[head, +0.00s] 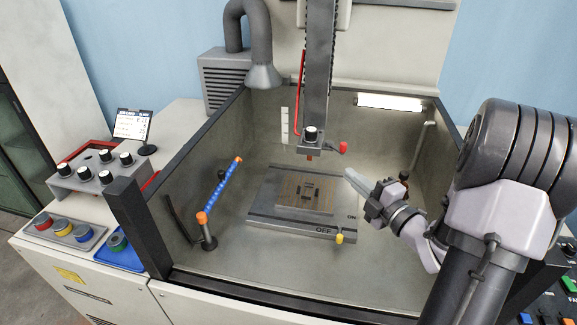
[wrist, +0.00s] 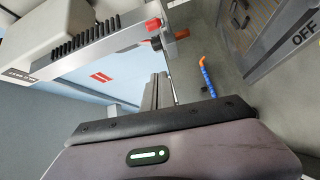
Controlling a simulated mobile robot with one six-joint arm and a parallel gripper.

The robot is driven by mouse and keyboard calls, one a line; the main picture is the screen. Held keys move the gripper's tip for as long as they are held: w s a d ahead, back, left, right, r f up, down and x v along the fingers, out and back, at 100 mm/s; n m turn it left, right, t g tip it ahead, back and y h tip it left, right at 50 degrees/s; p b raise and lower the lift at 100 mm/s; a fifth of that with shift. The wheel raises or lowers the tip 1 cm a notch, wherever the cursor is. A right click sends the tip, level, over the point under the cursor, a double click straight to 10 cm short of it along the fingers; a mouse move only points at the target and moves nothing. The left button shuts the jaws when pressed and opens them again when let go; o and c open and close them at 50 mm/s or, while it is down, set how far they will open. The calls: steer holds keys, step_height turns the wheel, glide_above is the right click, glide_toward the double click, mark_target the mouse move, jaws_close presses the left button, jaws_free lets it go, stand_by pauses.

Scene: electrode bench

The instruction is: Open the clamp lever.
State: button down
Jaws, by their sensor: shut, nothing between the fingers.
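The clamp lever, a short dark arm with a red knob (head: 343,147), sticks out to the right of the vertical machine head (head: 316,60). In the wrist view its red knob (wrist: 153,24) shows at the top middle, close to the head. My gripper (head: 350,176) is shut and empty, pointing left, a little below the red knob in the head view and apart from it. Its grey fingers (wrist: 157,92) also show in the wrist view, below the knob. A reddish electrode (head: 309,157) hangs under the head; its end shows in the wrist view (wrist: 182,33).
The tank's worktable (head: 262,210) lies below, with a brown plate (head: 288,205) and ON/OFF marks beside a yellow knob (head: 339,239). A blue hose with orange ends (head: 222,188) stands at the left. Dark-edged walls enclose the tank.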

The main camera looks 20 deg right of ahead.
mark_target(345, 148)
steer(key=w+d+h+b, duration=0.1)
steer(key=w+d, duration=0.2)
steer(key=w, duration=0.7)
steer(key=shift+w+d+f+n, duration=0.25)
steer(key=shift+d+f+n, duration=0.05)
steer(key=shift+d, duration=0.05)
steer(key=shift+b, duration=0.3)
steer(key=shift+d+f+n+g+y+b, duration=0.1)
steer(key=shift+d+n+g+y+b, duration=0.15)
steer(key=shift+d+n+y, duration=0.75)
steer(key=shift+d+n+g+y+b, duration=0.25)
steer(key=shift+d+n+y, duration=0.3)
steer(key=shift+y, duration=0.75)
steer(key=d, duration=0.1)
steer(key=w+d, duration=0.1)
steer(key=d+b, duration=0.1)
steer(key=d, duration=0.1)
steer(key=shift+w, duration=0.4)
